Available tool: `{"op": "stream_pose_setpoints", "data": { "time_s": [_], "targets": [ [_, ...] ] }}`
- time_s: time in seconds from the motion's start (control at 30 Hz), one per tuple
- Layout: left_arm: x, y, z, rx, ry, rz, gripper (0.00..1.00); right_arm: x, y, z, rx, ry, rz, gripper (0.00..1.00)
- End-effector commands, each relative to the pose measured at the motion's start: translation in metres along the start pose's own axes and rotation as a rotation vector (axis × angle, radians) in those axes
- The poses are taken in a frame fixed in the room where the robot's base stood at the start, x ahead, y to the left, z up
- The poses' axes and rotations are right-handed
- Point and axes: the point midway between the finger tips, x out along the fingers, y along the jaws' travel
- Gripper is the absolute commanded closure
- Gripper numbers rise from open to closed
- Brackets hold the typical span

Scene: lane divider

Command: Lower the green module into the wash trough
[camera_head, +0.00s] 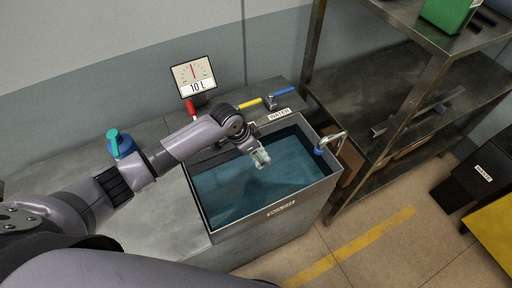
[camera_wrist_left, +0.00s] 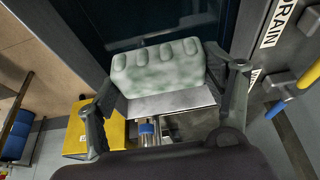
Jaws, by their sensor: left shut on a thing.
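My left gripper (camera_head: 258,150) is shut on a pale, mottled grey-green block, which I take to be the green module (camera_head: 261,159). In the left wrist view the module (camera_wrist_left: 160,70) shows several rounded bumps along its far edge, between the two fingers of my left gripper (camera_wrist_left: 165,85). In the head view it appears over the wash trough (camera_head: 300,214), a grey metal basin with blue-green water (camera_head: 225,190). Whether it touches the water is unclear. My right gripper is not in view.
Red (camera_head: 190,107), yellow (camera_head: 250,103) and blue (camera_head: 284,91) handles and a "10 L" gauge (camera_head: 193,75) are behind. A metal shelf rack (camera_head: 365,95) with a bright green box (camera_head: 448,14) stands at right.

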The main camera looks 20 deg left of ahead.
Motion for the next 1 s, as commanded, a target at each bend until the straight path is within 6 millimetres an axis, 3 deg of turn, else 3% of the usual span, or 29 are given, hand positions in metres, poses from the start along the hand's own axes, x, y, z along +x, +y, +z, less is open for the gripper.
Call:
{"op": "stream_pose_setpoints", "data": {
  "time_s": [0.3, 0.67, 1.0],
  "targets": [
    [0.003, 0.001, 0.001, -0.003, 0.0, -0.002, 0.57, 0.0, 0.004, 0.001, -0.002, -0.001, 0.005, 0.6],
    [0.005, 0.001, -0.003, -0.003, 0.0, -0.001, 0.57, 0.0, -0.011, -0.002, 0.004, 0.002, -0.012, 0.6],
    [0.006, 0.001, -0.006, -0.003, 0.0, -0.002, 0.57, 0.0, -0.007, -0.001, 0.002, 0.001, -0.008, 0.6]
  ]
}}
